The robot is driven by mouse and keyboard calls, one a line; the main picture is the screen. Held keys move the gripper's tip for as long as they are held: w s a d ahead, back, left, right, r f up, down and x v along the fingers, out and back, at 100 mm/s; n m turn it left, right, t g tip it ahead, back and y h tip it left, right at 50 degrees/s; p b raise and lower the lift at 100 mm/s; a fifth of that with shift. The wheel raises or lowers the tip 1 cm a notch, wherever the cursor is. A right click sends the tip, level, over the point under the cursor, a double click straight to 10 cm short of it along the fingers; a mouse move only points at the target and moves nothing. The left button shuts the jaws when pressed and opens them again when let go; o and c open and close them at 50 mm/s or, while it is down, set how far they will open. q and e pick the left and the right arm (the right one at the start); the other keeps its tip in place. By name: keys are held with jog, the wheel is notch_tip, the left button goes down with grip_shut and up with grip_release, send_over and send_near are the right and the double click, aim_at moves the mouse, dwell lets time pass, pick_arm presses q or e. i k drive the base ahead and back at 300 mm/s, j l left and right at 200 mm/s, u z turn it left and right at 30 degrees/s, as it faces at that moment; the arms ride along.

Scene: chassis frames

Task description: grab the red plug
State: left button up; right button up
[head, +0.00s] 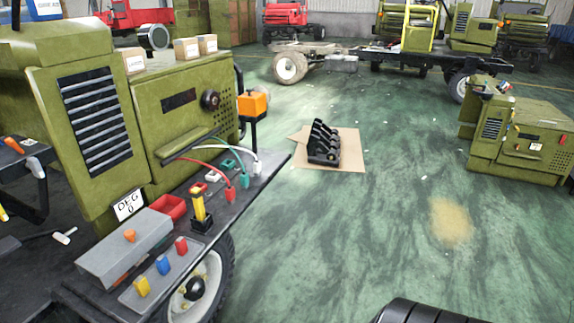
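A red plug (230,194) stands at the end of a red cable that arcs over the dark shelf of the olive-green machine on the left. A green plug (244,180) and a white plug (257,168) stand behind it in a row, each on a cable of its own colour. Another small red piece (181,246) sits on a grey plate beside a blue one (163,265) and a yellow one (142,287). Neither of my grippers shows in the head view.
A yellow-and-black device (199,207), a red tray (169,208) and a grey box (125,246) crowd the shelf (215,215). A wheel (203,288) sits below it. A black rack (323,145) lies on cardboard on the floor. The green floor at right is mostly clear.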

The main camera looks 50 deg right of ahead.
aim_at(230, 192)
jog(key=z, duration=1.4)
